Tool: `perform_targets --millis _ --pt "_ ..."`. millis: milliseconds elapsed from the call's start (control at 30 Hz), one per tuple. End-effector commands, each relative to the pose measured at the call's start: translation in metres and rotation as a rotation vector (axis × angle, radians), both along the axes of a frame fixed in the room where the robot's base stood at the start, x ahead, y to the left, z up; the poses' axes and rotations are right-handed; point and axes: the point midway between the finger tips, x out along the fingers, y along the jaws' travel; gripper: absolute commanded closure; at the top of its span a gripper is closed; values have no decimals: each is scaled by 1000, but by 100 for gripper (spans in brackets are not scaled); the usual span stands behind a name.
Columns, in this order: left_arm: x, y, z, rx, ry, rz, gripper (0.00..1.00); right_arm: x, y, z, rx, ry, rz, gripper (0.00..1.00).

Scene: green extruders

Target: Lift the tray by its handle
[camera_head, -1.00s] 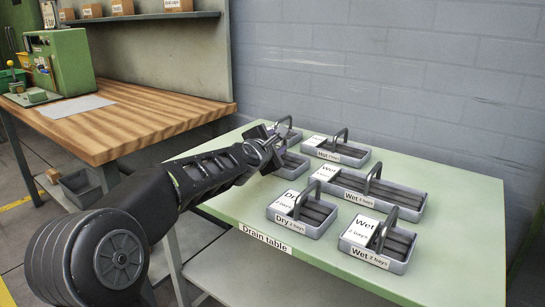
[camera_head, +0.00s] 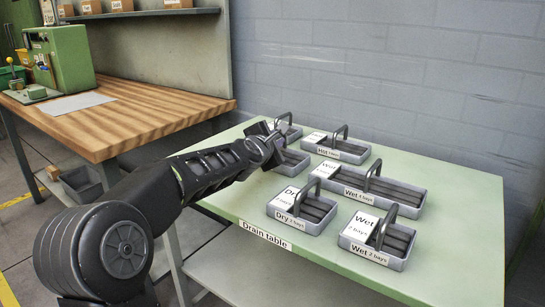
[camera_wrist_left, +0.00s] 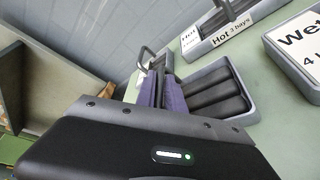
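Several grey trays with arched handles and dark bars in their bays stand on the pale green drain table (camera_head: 455,225). My left gripper (camera_head: 266,146) is over the left end of a tray (camera_head: 293,166) in the left part of the group, hiding its handle and label. In the left wrist view my gripper's purple-grey fingers (camera_wrist_left: 163,90) are close together beside that tray's dark bars (camera_wrist_left: 213,95). I cannot tell whether a handle is between them. The tray looks level on the table. My right gripper is out of view.
Close by are a back-left tray (camera_head: 294,132), the Hot 3 bays tray (camera_head: 350,157), the Wet 4 bays tray (camera_head: 405,208), the Dry 2 bays tray (camera_head: 312,228) and the Wet 2 bays tray (camera_head: 395,263). A brick wall (camera_head: 400,85) stands behind. The table's right side is clear.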

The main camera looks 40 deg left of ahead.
Motion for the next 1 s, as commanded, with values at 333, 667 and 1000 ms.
perform_targets --millis 333,667,1000 --pt "0 0 0 0 0 0 100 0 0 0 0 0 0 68" --pt "0 0 0 0 1 -1 100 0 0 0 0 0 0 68" --pt "0 0 0 0 1 -1 100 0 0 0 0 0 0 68"
